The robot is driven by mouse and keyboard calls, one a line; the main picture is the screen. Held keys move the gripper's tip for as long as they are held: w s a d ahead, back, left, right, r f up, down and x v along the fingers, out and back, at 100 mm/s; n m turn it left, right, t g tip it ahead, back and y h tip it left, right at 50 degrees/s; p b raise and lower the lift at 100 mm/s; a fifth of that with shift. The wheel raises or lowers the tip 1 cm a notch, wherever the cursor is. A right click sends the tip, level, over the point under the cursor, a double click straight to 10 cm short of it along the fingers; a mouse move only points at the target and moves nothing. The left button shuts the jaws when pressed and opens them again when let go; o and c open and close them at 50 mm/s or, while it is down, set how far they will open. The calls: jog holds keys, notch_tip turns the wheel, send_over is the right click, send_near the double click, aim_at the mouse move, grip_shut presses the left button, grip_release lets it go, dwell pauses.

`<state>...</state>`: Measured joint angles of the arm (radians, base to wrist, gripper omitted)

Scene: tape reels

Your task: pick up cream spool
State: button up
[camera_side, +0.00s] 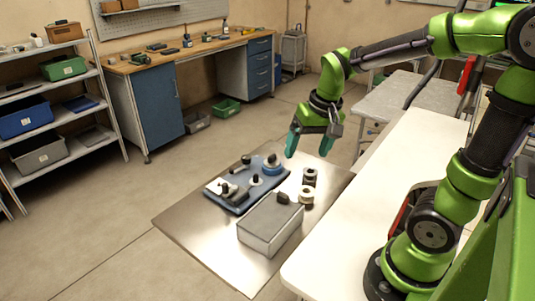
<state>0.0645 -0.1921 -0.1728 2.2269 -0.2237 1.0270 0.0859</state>
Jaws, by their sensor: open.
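A small cream spool (306,196) stands on the metal table (190,232), near its right side. A darker grey-brown spool (310,177) stands just behind it. My gripper (308,151) is open and empty, with its two teal fingers pointing down. It hangs in the air above the back right part of the table, apart from the spools. How high it is above them is hard to tell from this one view.
A white table (400,165) lies right.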

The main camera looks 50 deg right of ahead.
jog(key=w+d+f+m+g+h, duration=0.1)
jog(key=w+d+m+g, duration=0.1)
jog(key=d, duration=0.3)
send_over(307, 187)
jog(key=s+a, duration=0.1)
jog(key=a, duration=0.1)
jog(key=f, duration=1.1)
jog(key=shift+d+f, duration=0.2)
jog(key=shift+f, duration=0.15)
notch_tip(307, 187, down, 5)
jog(key=shift+f, duration=0.1)
